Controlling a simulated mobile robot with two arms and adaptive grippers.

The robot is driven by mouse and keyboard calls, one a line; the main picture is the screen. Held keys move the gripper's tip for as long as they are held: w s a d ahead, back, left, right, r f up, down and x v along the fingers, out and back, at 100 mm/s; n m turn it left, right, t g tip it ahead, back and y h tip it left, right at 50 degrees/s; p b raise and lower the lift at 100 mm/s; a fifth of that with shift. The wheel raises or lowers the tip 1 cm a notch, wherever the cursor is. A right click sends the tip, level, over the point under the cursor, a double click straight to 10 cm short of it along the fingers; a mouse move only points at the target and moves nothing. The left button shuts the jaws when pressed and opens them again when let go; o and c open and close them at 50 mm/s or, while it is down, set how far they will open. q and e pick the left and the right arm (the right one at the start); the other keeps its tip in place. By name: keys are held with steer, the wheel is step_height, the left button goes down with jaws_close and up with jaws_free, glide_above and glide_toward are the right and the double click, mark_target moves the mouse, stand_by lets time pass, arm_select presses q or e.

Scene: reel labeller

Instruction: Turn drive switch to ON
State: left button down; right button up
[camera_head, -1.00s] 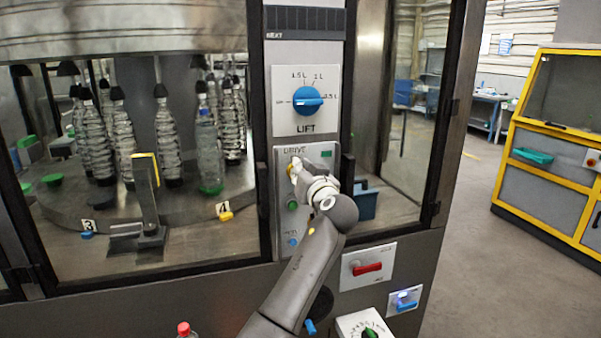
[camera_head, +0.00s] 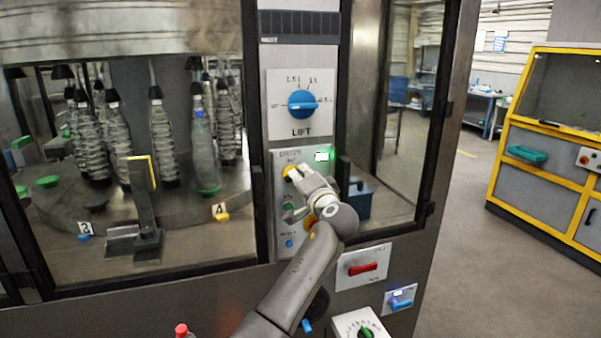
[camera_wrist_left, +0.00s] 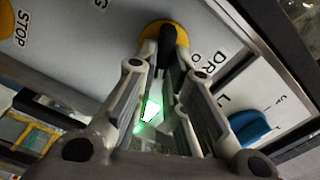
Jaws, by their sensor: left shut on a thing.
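The drive switch is a yellow round base (camera_wrist_left: 165,38) with a black handle (camera_wrist_left: 168,48) in the left wrist view. My left gripper (camera_head: 294,176) is at the DRIVE panel (camera_head: 282,240); in the left wrist view the fingers (camera_wrist_left: 166,72) are closed around the handle. The handle points roughly along the fingers. In the head view the gripper mostly hides the switch; a bit of its yellow base (camera_head: 290,171) shows. A lamp (camera_head: 322,156) at the panel's upper right glows bright green. My right gripper is not in view.
Above is the LIFT panel with a blue knob (camera_head: 302,104). Floor at right is clear.

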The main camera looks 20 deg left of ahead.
arm_select(q)
steer(key=m+p, duration=0.1)
steer(key=m, duration=0.1)
steer(key=m+p, duration=0.1)
steer(key=m, duration=0.1)
steer(key=shift+f+m, duration=0.3)
steer(key=shift+f, duration=0.15)
stand_by(0.3)
steer(key=c, duration=1.5)
jaws_free()
steer(key=shift+d, duration=0.1)
steer(key=v, duration=1.2)
steer(key=shift+w, duration=0.1)
